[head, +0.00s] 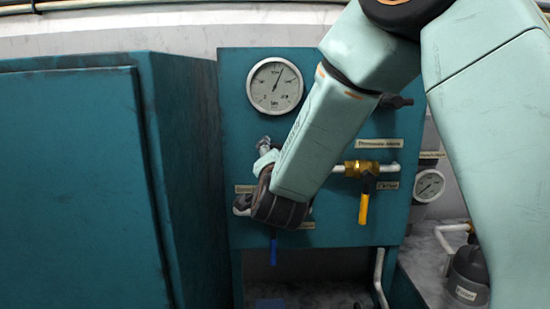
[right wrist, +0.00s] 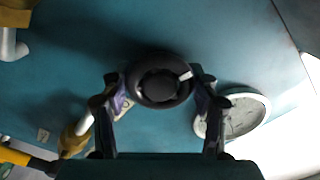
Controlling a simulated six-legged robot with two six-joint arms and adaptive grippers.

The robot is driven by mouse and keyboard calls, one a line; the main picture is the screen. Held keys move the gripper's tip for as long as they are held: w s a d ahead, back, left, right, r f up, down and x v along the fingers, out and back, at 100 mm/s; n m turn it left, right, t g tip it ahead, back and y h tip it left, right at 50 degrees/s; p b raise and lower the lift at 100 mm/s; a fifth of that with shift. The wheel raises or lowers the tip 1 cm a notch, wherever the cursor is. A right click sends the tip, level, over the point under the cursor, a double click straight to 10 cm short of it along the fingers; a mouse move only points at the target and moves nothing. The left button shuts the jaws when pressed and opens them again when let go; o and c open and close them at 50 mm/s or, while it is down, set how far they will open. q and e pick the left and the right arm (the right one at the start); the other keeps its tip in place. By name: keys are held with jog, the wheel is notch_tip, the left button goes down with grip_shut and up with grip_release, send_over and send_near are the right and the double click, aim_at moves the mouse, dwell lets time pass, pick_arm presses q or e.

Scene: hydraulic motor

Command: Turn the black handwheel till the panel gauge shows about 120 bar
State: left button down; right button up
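The panel gauge (head: 274,86) is a round white dial at the top left of the teal panel. Its needle points up and slightly right; its numbers are too small to read surely. The black handwheel (right wrist: 160,80) shows in the right wrist view, with a small white mark on its rim. My right gripper (right wrist: 160,92) has one finger on each side of the wheel, with the pads appearing to sit against its rim. In the head view my right arm hides the gripper and most of the wheel's area. My left gripper is not in view.
A brass valve with a yellow handle (head: 364,205) is right of my arm, and a blue handle (head: 274,250) hangs below it. A second gauge (head: 429,185) is at the right. A large teal cabinet (head: 80,190) fills the left. A dial also shows beside the wheel (right wrist: 240,115).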

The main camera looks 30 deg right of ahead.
jog(key=o, duration=0.4)
jog(key=shift+s+r, duration=0.1)
jog(key=shift+s, duration=0.05)
jog(key=shift+o, duration=0.2)
jog(key=v, duration=0.7)
jog(key=shift+s+a, duration=0.1)
jog(key=shift+s, duration=0.05)
